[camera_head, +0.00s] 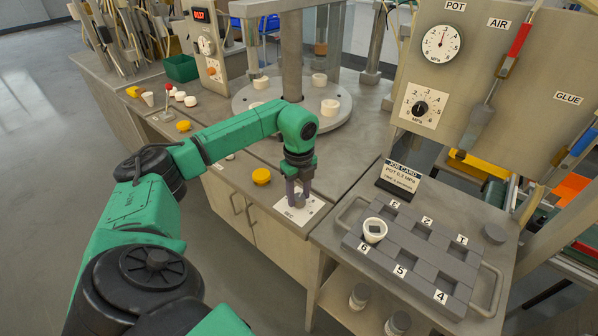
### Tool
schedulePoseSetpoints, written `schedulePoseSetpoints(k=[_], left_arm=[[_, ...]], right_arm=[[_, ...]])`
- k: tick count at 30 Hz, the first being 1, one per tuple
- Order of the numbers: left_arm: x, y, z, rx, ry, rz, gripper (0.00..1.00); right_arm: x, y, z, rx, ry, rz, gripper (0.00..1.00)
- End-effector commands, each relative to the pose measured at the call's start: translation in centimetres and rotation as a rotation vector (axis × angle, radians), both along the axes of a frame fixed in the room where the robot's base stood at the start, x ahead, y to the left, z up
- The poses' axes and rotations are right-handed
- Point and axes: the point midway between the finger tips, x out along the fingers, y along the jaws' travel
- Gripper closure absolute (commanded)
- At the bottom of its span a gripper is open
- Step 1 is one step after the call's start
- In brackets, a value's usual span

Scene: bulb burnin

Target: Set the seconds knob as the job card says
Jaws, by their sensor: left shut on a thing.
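The seconds dial plate (311,211) is a white square marked "SEC" at the bench's front edge, in the middle of the head view. My left gripper (297,199) points straight down over it and is shut on the seconds knob, which is mostly hidden by the fingers. The knob's pointer and most of the scale cannot be read. The job card (401,176) stands tilted on a dark holder right of the plate. Its lines read "POT 0.3 MPa" and a time line too small to read surely. My right gripper is not in view.
A grey tray (345,215) with numbered pockets holds a white cup (374,230) at right. Yellow button (261,176) sits left of the plate. A round turntable (247,100) with white cups is behind. The pot gauge (441,43) and pressure knob (420,108) are on the upright panel.

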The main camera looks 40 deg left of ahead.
Motion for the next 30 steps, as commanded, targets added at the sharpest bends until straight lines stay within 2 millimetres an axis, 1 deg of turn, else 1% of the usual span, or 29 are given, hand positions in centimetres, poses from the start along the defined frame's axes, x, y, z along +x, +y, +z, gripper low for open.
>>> schedulePoseSetpoints(k=[1, 3, 10, 26, 27, 29, 30], left_arm=[[0.17, 0.12, 0.31, 0.001, -0.007, 0.032, 1.0], [0.17, 0.12, 0.32, 0.002, -0.009, 0.074, 1.0], [0.17, 0.15, 0.29, 0.002, -0.009, 0.164, 1.0], [0.17, 0.18, 0.27, 0.002, -0.01, 0.194, 1.0], [0.17, 0.18, 0.28, 0.002, -0.01, 0.194, 0.49], [0.15, 0.17, 0.27, 0.002, -0.009, 0.194, 0.26], [0.13, 0.15, 0.24, 0.003, -0.008, 0.194, 0.23]], right_arm=[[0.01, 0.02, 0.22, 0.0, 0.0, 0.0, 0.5], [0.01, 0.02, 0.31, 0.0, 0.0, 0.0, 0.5], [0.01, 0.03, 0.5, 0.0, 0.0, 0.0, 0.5], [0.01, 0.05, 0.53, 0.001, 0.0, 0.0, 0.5], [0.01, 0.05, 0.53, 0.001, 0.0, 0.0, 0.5], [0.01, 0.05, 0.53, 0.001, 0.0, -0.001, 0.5], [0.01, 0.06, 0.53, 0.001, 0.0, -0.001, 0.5]])
